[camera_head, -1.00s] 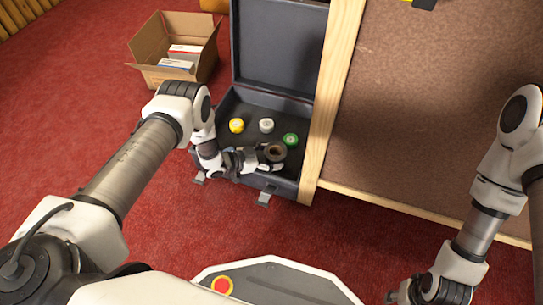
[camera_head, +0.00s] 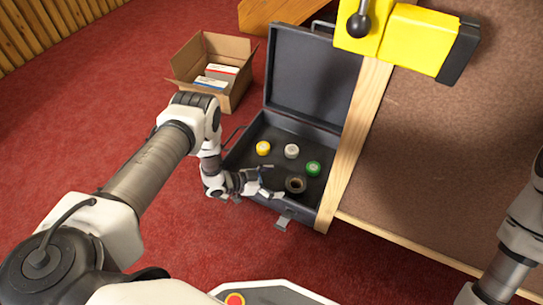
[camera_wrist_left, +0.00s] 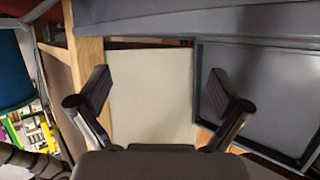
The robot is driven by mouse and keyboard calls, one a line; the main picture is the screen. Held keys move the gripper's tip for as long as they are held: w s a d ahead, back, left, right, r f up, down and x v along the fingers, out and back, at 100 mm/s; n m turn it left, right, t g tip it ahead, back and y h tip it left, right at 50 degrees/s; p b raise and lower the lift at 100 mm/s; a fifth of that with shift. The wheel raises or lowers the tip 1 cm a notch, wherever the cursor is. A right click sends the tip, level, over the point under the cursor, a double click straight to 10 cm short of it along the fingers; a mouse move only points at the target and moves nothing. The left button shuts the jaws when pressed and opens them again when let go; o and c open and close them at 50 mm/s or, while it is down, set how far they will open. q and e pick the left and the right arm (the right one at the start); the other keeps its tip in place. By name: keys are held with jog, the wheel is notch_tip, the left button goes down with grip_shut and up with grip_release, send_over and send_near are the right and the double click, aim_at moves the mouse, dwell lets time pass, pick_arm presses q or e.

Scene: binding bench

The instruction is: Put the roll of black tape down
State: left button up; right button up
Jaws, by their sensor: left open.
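The roll of black tape (camera_head: 296,191) rests in the front part of the open dark case (camera_head: 311,85), hole facing up. My left gripper (camera_head: 273,182) is open, just left of the roll and apart from it or barely touching; I cannot tell which. In the left wrist view the two fingers (camera_wrist_left: 165,95) are spread wide with nothing between them, and the roll does not show. My right arm shows only in part at the right edge, with its gripper out of frame.
A yellow roll (camera_head: 263,148), a white roll (camera_head: 291,151) and a green roll (camera_head: 313,168) stand behind in the case. A cardboard box (camera_head: 236,98) with boxes in it stands at the back left. A wood-edged brown board (camera_head: 440,170) lies right of the case; a yellow tool (camera_head: 413,40) is on it.

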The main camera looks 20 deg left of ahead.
pick_arm(q)
jog(key=s+r+n+g+y, duration=0.2)
jog(key=s+n+g+y, duration=0.1)
jog(key=s, duration=0.7)
jog(key=s+a+r+n+g+y, duration=0.1)
jog(key=s+r+n+g+y, duration=0.1)
jog(key=s, duration=0.8)
jog(key=s+a+r+n+g+y, duration=0.1)
jog(key=s+r+n+g+y, duration=0.2)
jog(key=s, duration=0.6)
jog(key=shift+s+n+g+y, duration=0.4)
jog(key=shift+n+g+y, duration=0.2)
jog(key=shift+n+y, duration=0.35)
jog(key=shift+f, duration=0.1)
jog(key=shift+c, duration=0.4)
